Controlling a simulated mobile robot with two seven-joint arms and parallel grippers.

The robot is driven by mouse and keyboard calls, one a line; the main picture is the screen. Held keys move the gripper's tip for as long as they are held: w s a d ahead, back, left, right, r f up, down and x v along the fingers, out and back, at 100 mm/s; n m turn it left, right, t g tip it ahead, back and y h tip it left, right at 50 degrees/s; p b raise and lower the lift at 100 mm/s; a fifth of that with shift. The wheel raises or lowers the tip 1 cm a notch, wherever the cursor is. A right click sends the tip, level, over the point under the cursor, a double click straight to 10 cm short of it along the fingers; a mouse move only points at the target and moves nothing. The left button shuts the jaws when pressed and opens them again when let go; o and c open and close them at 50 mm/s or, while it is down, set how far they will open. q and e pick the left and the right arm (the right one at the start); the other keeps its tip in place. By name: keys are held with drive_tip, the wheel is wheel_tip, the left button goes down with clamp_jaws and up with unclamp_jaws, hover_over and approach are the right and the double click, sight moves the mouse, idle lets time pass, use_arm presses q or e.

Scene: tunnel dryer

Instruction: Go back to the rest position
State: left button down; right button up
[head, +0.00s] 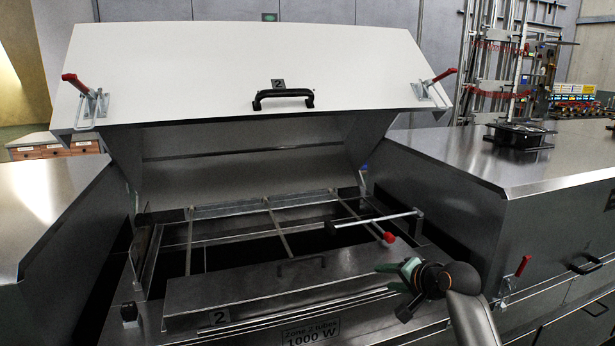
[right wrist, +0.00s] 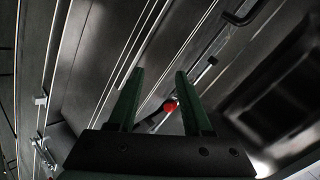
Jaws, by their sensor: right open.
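My right gripper (head: 388,277) is at the lower right of the head view, above the front edge of the opened dryer zone. In the right wrist view its two green fingers (right wrist: 160,102) stand apart with nothing between them in their grasp. A red knob (head: 389,237) on a rod lies beyond the gripper, apart from it in the head view; it also shows between the fingers in the right wrist view (right wrist: 170,106). The dryer lid (head: 240,75) stands raised with its black handle (head: 284,98) facing me. My left gripper is not in view.
A metal bar with a black end (head: 372,220) crosses the open bay. Red-handled latches sit on the lid's left (head: 77,84) and right (head: 444,75) sides and on the right front wall (head: 522,266). Steel covers flank the bay left (head: 60,195) and right (head: 480,155).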

drive_tip(key=s+f+n+h, duration=0.2)
drive_tip(key=s+f+n, duration=0.3)
drive_tip(key=s+f, duration=1.5)
drive_tip(key=s+a+f+n, duration=0.1)
drive_tip(key=s+f+n, duration=0.2)
drive_tip(key=s, duration=0.6)
drive_tip(key=s+f+n+g+p, duration=0.1)
drive_tip(key=s+f+n, duration=0.2)
drive_tip(key=s, duration=0.7)
drive_tip(key=shift+a+f, duration=0.35)
drive_tip(key=shift+f, duration=0.3)
drive_tip(key=shift+o, duration=0.3)
